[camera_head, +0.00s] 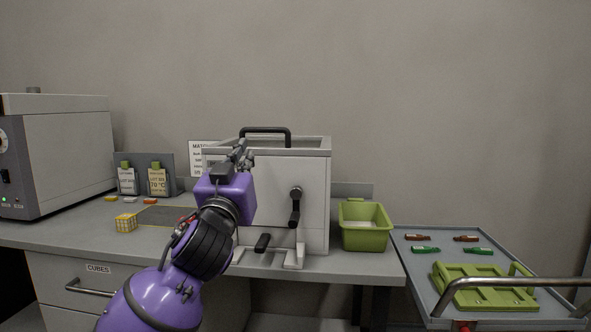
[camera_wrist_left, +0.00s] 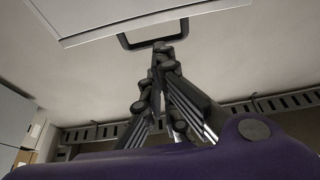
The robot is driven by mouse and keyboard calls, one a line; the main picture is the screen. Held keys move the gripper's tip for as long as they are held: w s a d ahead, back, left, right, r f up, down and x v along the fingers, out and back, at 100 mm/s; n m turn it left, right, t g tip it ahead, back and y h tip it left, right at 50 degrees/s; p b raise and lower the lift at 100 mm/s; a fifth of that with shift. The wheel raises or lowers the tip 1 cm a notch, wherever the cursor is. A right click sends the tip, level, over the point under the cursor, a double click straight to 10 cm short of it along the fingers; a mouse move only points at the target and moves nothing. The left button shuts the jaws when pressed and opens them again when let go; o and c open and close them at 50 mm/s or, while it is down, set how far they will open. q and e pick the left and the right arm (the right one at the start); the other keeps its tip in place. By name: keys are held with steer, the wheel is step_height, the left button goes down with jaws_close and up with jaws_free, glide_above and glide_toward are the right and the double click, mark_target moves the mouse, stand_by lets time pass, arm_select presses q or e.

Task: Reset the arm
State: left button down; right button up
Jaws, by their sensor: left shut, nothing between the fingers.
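My left arm, purple and black, rises from the bottom of the head view. Its left gripper (camera_head: 241,147) points up in front of the white box-shaped machine (camera_head: 313,200), near its top left. The fingers are closed together and empty. In the left wrist view the gripper's fingertips (camera_wrist_left: 162,48) meet, with the machine's black top handle (camera_wrist_left: 155,38) showing beyond them. I cannot tell whether the fingers touch the machine. The right gripper is not in view.
A green bin (camera_head: 365,236) stands right of the machine. A trolley (camera_head: 420,285) holds small bottle-shaped pieces and a green rack (camera_head: 487,297). At left are a grey oven-like unit (camera_head: 70,150), a yellow lattice cube (camera_head: 126,223) and label cards (camera_head: 157,182).

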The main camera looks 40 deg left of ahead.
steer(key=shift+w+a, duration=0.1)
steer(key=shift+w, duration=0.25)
